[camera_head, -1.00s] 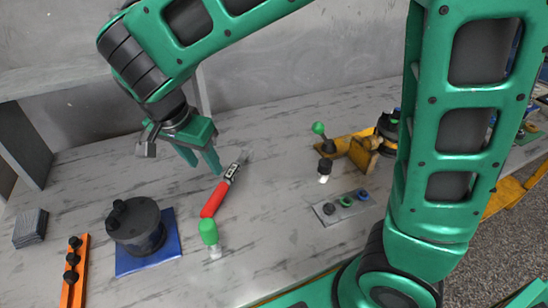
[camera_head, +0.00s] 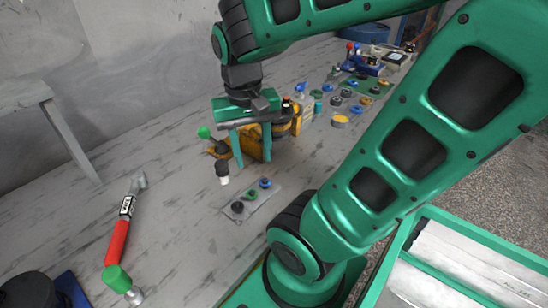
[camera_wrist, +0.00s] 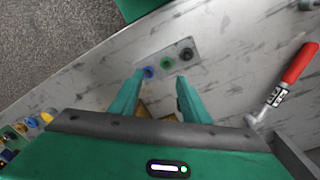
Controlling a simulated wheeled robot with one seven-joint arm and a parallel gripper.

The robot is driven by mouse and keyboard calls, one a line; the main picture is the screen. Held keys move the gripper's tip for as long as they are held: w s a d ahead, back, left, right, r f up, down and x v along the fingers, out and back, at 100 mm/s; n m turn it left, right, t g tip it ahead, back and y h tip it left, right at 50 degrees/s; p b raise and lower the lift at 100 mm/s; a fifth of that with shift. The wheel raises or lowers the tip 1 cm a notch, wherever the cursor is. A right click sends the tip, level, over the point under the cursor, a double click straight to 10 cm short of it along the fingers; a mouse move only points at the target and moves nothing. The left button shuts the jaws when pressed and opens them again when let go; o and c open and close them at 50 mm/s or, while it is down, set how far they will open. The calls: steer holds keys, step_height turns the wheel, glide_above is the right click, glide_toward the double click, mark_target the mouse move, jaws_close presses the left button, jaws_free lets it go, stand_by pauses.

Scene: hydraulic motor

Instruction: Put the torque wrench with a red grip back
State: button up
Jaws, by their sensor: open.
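The torque wrench with a red grip (camera_head: 118,243) lies on the marbled bench at the left in the head view, its grey head pointing to the back. In the wrist view the wrench (camera_wrist: 297,66) lies at the right. My gripper (camera_head: 252,160) is open and empty above the bench, in front of a yellow fixture and well to the right of the wrench. In the wrist view the gripper's fingers (camera_wrist: 155,100) are apart, with the yellow fixture partly hidden below them.
A grey plate (camera_head: 246,205) with black, green and blue knobs lies in front of my gripper. A dark round pot (camera_head: 28,290) is at the lower left. Several coloured parts (camera_head: 345,95) cover the far right; bench between wrench and plate is clear.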

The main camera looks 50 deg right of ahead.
steer(key=s+d+y, duration=0.1)
steer(key=s+d, duration=0.2)
steer(key=s, duration=0.2)
steer(key=shift+s+f+n, duration=0.2)
steer(key=shift+f+n, duration=0.1)
steer(key=shift+f, duration=0.15)
stand_by(0.8)
